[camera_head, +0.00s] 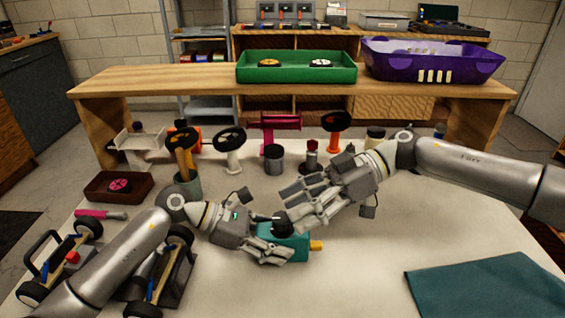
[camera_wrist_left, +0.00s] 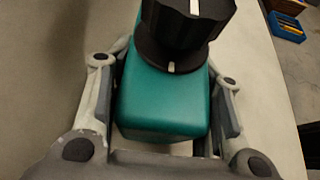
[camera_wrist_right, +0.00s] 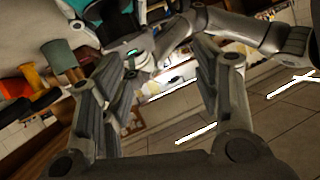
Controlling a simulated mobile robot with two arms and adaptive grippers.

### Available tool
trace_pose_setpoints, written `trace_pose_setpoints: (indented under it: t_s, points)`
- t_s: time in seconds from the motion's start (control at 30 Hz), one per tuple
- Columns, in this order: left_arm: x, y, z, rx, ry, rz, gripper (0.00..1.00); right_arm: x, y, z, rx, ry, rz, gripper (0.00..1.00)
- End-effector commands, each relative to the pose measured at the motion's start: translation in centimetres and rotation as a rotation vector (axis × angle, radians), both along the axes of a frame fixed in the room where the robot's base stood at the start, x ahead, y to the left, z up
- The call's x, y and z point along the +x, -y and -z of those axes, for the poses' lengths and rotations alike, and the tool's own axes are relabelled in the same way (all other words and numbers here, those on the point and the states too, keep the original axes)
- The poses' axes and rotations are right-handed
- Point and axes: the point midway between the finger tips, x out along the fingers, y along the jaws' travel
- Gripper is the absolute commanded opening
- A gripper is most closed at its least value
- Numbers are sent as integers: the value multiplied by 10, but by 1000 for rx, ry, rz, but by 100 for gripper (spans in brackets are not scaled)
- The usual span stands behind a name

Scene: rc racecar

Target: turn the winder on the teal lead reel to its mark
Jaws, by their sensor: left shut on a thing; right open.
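The teal lead reel (camera_head: 297,244) lies on the pale table with a yellow-orange tip at its right end. Its black winder (camera_head: 283,226) is a ribbed knob on top. My left gripper (camera_head: 272,242) is shut on the reel's body, with fingers on both sides in the left wrist view (camera_wrist_left: 170,105). There the winder (camera_wrist_left: 180,35) shows a white line on its upper part, right of a white mark (camera_wrist_left: 171,67) on the wider ring below. My right gripper (camera_head: 298,207) is open and empty, just above and right of the winder, apart from it.
Toy car frames (camera_head: 75,255) lie at the left. A brown tray (camera_head: 118,187) and a tool cup (camera_head: 188,185) stand behind my left arm. Steering wheels and small parts line the table's back. A teal mat (camera_head: 490,287) lies at the front right; the front middle is clear.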

Motion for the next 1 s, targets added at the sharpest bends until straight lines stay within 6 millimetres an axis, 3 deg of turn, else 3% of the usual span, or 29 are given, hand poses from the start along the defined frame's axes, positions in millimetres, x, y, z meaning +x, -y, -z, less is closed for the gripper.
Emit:
trace_pose_setpoints:
  t_s: [0.2, 0.5, 1.0]
  points:
    - [0, 0, 1, 1, -1, 0, 25, -8, -25, -11, -192, -40, -58, 58]
    - [0, 0, 1, 1, -1, 0, 25, -13, -43, -23, -498, -66, -50, 58]
    - [0, 0, 1, 1, -1, 0, 25, 1, -41, -57, -1025, -4, 214, 58]
